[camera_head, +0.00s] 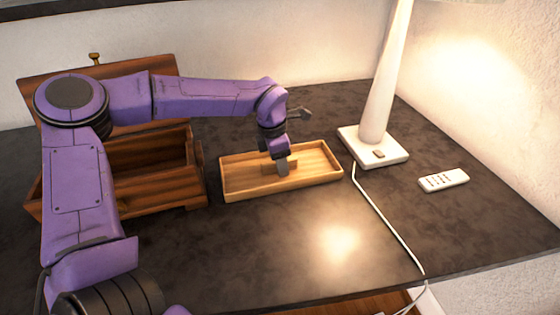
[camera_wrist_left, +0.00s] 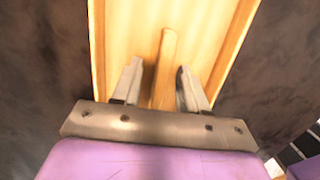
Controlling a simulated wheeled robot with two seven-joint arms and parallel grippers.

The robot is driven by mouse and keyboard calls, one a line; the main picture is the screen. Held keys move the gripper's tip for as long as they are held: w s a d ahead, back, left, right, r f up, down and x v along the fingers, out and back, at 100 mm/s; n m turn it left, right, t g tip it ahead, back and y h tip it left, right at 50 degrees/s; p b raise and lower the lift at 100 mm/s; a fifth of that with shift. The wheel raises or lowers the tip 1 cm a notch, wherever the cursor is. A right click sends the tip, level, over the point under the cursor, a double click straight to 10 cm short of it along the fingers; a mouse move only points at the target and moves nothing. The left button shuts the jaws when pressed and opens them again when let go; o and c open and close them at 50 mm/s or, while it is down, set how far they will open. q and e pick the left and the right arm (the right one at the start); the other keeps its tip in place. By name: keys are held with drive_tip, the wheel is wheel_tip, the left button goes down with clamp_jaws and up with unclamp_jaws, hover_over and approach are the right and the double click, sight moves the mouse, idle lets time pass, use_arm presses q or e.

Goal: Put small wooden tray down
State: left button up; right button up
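The small wooden tray (camera_head: 236,191) is a light, shallow rectangular tray. It rests flat on the dark tabletop in the head view, right of the wooden box. My left gripper (camera_head: 283,167) reaches down into it at a raised wooden piece in its middle. In the left wrist view, the two fingers of my left gripper (camera_wrist_left: 158,86) stand apart on either side of this wooden piece (camera_wrist_left: 167,58), with gaps visible beside it. The tray's floor (camera_wrist_left: 205,35) shows beyond the fingers. My right gripper is not in view.
An open dark wooden box (camera_head: 165,190) stands left of the tray, partly behind my left arm. A white lamp (camera_head: 378,110) stands right of it, its cord (camera_head: 385,222) running to the front edge. A white remote (camera_head: 443,180) lies farther right. The front tabletop is mostly clear.

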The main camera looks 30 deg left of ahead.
use_arm(q)
wheel_tip(320, 180, up, 12)
drive_tip(key=s+a, duration=0.1)
drive_tip(key=shift+s+r+p, duration=0.15)
drive_tip(key=shift+s+p, duration=0.05)
drive_tip(key=shift+p, duration=0.25)
drive_tip(key=shift+a, duration=0.1)
